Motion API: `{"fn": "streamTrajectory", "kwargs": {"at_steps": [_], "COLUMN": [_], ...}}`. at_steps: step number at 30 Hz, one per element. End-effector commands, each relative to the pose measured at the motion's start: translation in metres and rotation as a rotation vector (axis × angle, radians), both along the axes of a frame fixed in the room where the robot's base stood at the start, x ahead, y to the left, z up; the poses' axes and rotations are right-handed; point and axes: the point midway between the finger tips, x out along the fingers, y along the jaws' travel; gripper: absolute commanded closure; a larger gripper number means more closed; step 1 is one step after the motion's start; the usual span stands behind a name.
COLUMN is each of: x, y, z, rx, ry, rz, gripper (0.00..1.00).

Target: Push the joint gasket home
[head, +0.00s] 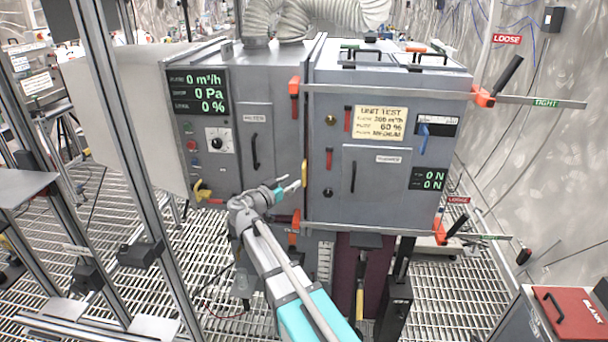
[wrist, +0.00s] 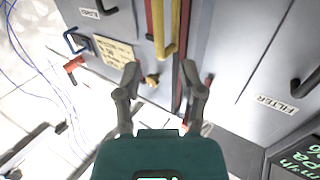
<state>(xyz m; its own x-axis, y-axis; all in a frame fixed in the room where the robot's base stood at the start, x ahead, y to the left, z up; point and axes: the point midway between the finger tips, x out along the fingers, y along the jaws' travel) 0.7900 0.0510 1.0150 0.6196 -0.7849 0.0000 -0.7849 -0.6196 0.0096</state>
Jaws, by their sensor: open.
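The joint is the narrow dark vertical seam (head: 308,110) between the left cabinet (head: 270,85) and the right cabinet (head: 380,205). A yellow handle-like part (head: 304,172) stands upright at this seam. It also shows in the wrist view (wrist: 166,30), with a red strip (wrist: 184,38) beside it. I cannot tell clearly which strip is the gasket or how deep it sits. My gripper (head: 291,186) is in front of the seam, just left of the yellow part. In the wrist view my gripper's fingers (wrist: 160,82) are spread apart, with nothing held between them.
Clamp bars cross the right cabinet at the top (head: 400,93) and bottom (head: 370,228), with orange-red end pieces. The upper lever (head: 507,75) stands near a LOOSE sign (head: 507,39). A metal frame post (head: 108,110) stands at left. A red-lidded case (head: 578,312) sits lower right.

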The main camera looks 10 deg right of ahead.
Motion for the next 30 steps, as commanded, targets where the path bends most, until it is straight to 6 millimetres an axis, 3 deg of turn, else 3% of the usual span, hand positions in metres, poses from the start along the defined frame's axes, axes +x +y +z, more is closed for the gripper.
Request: {"fn": "streamTrajectory", "kwargs": {"at_steps": [12, 27, 30], "x": [0.034, 0.039, 0.039], "y": [-0.043, -0.051, -0.051], "z": [0.000, 0.000, 0.000], "rx": [0.000, 0.000, 0.000], "ry": [0.000, 0.000, 0.000], "rz": [-0.002, -0.001, -0.001], "gripper": [0.49, 0.49, 0.66]}}
